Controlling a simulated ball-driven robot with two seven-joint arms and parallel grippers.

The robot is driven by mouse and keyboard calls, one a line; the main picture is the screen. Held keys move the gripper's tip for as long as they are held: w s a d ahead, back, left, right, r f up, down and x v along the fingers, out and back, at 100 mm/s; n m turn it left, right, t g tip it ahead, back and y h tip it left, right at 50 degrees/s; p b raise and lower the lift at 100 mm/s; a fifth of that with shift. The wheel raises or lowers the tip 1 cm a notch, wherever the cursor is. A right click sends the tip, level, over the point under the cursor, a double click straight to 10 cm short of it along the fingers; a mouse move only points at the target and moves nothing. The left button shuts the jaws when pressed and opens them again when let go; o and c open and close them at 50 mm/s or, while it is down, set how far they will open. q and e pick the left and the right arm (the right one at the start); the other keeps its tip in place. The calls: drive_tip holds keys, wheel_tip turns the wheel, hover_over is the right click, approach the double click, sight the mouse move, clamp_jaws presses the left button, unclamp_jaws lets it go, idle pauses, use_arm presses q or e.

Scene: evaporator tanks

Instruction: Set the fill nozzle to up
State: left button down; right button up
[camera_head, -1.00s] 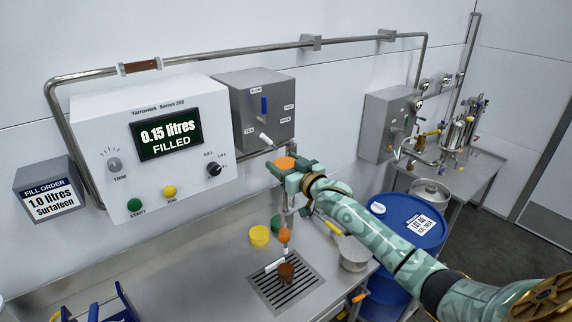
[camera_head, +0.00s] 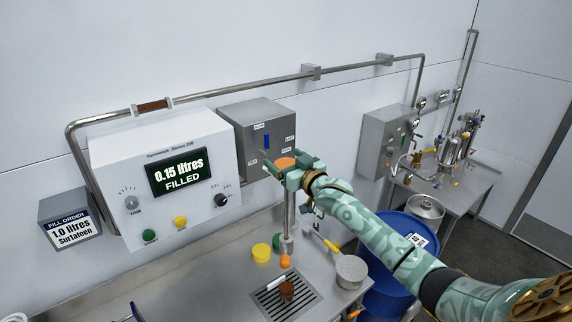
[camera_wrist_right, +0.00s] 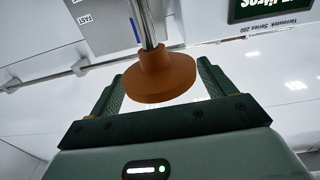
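The fill nozzle's orange knob (camera_head: 285,162) sits at the top of a thin upright metal rod, in front of the grey switch box. My right gripper (camera_head: 290,170) holds the knob between its fingers. In the right wrist view, which is upside down, the orange knob (camera_wrist_right: 160,76) and its rod lie between the two green fingers (camera_wrist_right: 160,85), which appear to touch its sides. The fingers hide part of the rod. My left gripper is not in view.
The grey switch box (camera_head: 252,112) with a blue lever is close behind the gripper. The white control panel (camera_head: 120,165) reads 0.15 litres filled. Yellow and green caps (camera_head: 262,252) and a steel pan (camera_head: 351,270) stand on the counter. A blue drum (camera_head: 400,228) is right.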

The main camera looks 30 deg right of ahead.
drive_tip(key=shift+f, duration=0.3)
drive_tip(key=shift+s+f, duration=0.15)
drive_tip(key=shift+s, duration=0.4)
drive_tip(key=s+b, duration=0.2)
drive_tip(key=s, duration=1.3)
drive_tip(key=shift+s+d+r, duration=0.2)
drive_tip(key=shift+d, duration=0.2)
